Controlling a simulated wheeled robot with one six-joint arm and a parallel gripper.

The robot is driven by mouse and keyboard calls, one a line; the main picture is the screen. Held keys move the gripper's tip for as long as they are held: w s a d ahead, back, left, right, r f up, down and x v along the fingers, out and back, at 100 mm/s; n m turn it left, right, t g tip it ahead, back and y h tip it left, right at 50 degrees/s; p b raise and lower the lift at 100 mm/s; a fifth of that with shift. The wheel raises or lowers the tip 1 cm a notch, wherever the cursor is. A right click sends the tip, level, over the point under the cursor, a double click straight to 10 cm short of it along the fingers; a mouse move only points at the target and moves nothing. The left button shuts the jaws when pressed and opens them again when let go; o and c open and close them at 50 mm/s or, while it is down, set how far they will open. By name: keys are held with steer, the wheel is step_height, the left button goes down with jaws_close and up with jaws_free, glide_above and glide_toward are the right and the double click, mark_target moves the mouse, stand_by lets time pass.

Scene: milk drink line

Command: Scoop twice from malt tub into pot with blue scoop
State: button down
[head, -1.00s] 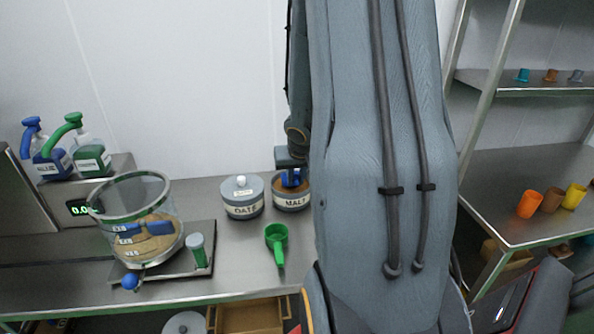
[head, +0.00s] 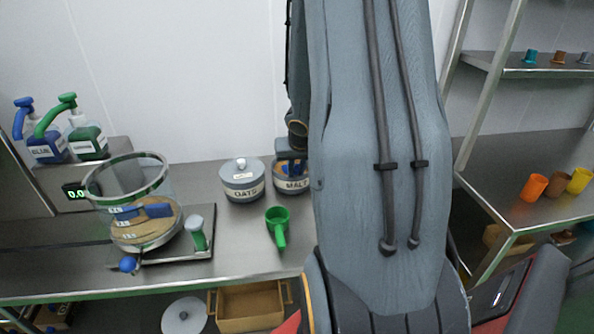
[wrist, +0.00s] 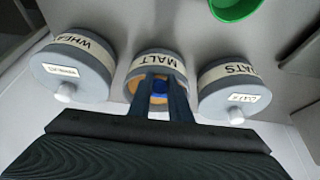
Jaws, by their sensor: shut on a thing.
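The malt tub (head: 291,187) stands on the counter, lid off, with light brown malt inside. It also shows in the wrist view (wrist: 154,61), centred below my gripper. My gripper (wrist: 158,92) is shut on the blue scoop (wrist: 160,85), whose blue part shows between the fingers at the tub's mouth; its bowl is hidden. In the head view my arm covers part of the tub.
The lidded oats tub (head: 243,182) and the wheat tub (wrist: 72,75) flank the malt tub closely. A green scoop (head: 278,226) lies in front of them. A green-and-white cylinder (head: 197,234) stands beside the pot. Blue and green pump bottles (head: 88,139) stand behind it.

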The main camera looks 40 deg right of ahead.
steer(key=shift+w+d+r, duration=0.1)
steer(key=shift+w+d, duration=0.1)
steer(key=shift+w, duration=0.1)
steer(key=shift+s+a, duration=0.2)
steer(key=shift+s, duration=0.15)
steer(key=shift+w+d, duration=0.25)
steer(key=shift+w, duration=0.2)
stand_by(0.4)
steer(key=shift+r+p, duration=3.15)
steer(key=shift+p, duration=0.75)
steer(key=shift+w+b, duration=0.1)
steer(key=shift+b, duration=1.05)
steer(key=r+t+h+b, duration=0.1)
steer(key=t+b, duration=0.1)
steer(key=b, duration=0.7)
steer(key=shift+r, duration=0.2)
steer(key=r+t+h+b, duration=0.1)
steer(key=t+b, duration=0.1)
steer(key=b, duration=0.6)
steer(key=shift+r+b, duration=0.3)
steer(key=shift+r, duration=0.05)
